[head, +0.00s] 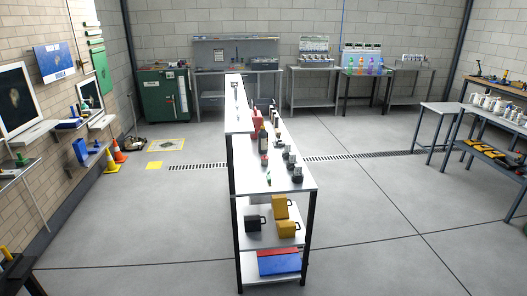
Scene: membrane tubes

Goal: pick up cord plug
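I cannot make out a cord plug for certain; the small items on the long bench are too small to tell apart. The long narrow bench (292,184) stands in the middle of the room, with its near end toward me. On its top are a red item (256,118), a dark bottle-like item (263,143), a small green item (268,178) and several small grey and dark items (291,160). My gripper is not in view.
Yellow (279,208) and black (252,223) boxes sit on the bench's lower shelf, above red and blue flat items. Orange and yellow cones (111,163) stand near the left wall. A green cabinet (163,95) stands at the back. Floor is open on both sides.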

